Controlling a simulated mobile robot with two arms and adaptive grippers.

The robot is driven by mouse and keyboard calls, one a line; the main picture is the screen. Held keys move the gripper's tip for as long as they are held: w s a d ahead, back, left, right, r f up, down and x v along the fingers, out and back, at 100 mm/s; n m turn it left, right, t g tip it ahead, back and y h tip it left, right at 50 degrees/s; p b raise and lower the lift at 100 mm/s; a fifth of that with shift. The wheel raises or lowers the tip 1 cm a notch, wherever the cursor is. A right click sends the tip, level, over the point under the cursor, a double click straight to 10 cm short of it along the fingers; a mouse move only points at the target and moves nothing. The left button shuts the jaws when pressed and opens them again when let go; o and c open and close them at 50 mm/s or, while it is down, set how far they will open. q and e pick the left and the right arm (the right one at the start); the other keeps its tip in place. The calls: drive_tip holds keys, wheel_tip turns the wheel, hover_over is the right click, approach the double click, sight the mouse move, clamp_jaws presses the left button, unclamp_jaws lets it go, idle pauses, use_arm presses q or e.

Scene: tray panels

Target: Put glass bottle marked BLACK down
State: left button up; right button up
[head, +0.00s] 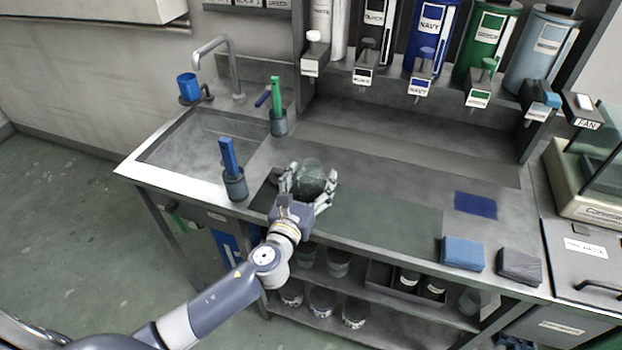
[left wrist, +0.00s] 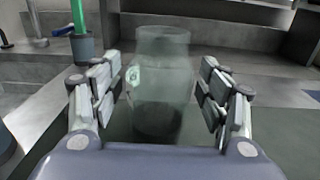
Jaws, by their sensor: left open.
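A clear glass bottle (head: 311,177) with a dark lower part stands upright on the dark green mat (head: 400,222) on the counter. In the left wrist view the bottle (left wrist: 160,85) is between the fingers, with a small whitish label on its left side; its wording is too small to read. My left gripper (head: 308,190) is open around the bottle. In the left wrist view gaps show between the bottle and the finger pads of the gripper (left wrist: 163,95). My right gripper is not in view.
Two cups with brushes (head: 235,185) (head: 279,122) stand left of the bottle, by the sink (head: 200,150). Labelled dispensers (head: 430,40) line the back. A blue cloth (head: 476,205), a blue sponge (head: 462,254) and a grey block (head: 519,266) lie at right. The mat right of the bottle is clear.

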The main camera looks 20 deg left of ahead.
use_arm(q)
drive_tip(key=s+b, duration=0.2)
drive_tip(key=s, duration=1)
drive_tip(key=shift+a, duration=0.2)
drive_tip(key=shift+r, duration=0.1)
